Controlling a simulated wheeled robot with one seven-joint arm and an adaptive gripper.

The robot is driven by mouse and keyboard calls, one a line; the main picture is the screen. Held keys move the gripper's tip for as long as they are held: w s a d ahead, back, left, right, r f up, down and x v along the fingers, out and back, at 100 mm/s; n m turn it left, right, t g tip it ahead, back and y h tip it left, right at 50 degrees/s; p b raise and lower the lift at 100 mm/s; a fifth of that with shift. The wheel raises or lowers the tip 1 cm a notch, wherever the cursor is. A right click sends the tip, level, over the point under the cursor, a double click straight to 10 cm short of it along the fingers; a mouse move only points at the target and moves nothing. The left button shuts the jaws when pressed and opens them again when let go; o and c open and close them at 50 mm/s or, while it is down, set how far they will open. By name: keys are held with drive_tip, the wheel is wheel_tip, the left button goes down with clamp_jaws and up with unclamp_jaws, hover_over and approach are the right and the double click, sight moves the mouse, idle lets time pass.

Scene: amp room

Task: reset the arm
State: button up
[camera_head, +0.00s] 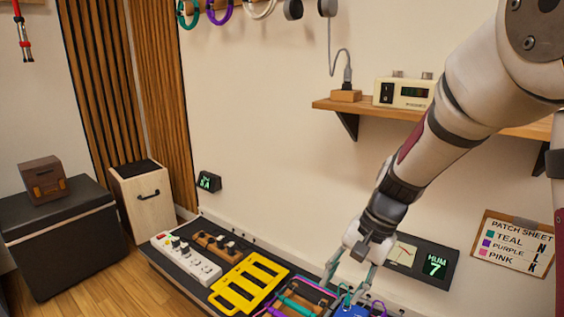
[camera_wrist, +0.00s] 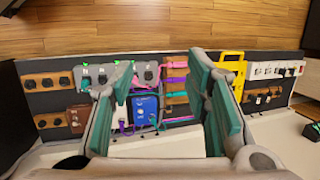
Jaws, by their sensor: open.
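My arm reaches down from the upper right in the head view. My gripper (camera_head: 348,272) hangs over the near right part of a long dark board. In the wrist view my gripper (camera_wrist: 160,78) is open, its teal-padded fingers spread wide with nothing held between them. Below and between the fingers lie a blue box (camera_wrist: 145,108), a grey unit (camera_wrist: 146,73) with black knobs, and pink, purple and teal cables on wooden blocks (camera_wrist: 176,84). I cannot tell the exact height of the fingers above these.
The board also carries a yellow slotted frame (camera_head: 249,284) and a white power strip (camera_head: 186,259). A wooden shelf (camera_head: 361,109) with a cream device (camera_head: 403,93) is on the wall beside my arm. A meter reading HUM 7 (camera_head: 436,266) and a patch sheet (camera_head: 513,246) are right.

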drive_tip(key=s+r+n, duration=0.2)
drive_tip(key=s+r, duration=0.6)
drive_tip(key=s, duration=0.1)
drive_tip(key=s+d+r+n+h, duration=0.2)
drive_tip(key=s+d, duration=0.1)
drive_tip(key=s, duration=0.8)
drive_tip(key=s+d+r+n+h, duration=0.1)
drive_tip(key=s+d+n+h, duration=0.2)
drive_tip(key=s, duration=0.7)
wheel_tip(320, 180, up, 36)
drive_tip(key=t+y+p, duration=0.1)
drive_tip(key=t+p, duration=0.3)
drive_tip(key=p, duration=3)
drive_tip(key=shift+d+r+t, duration=0.2)
drive_tip(key=shift+d+t, duration=0.1)
drive_tip(key=shift+d, duration=0.15)
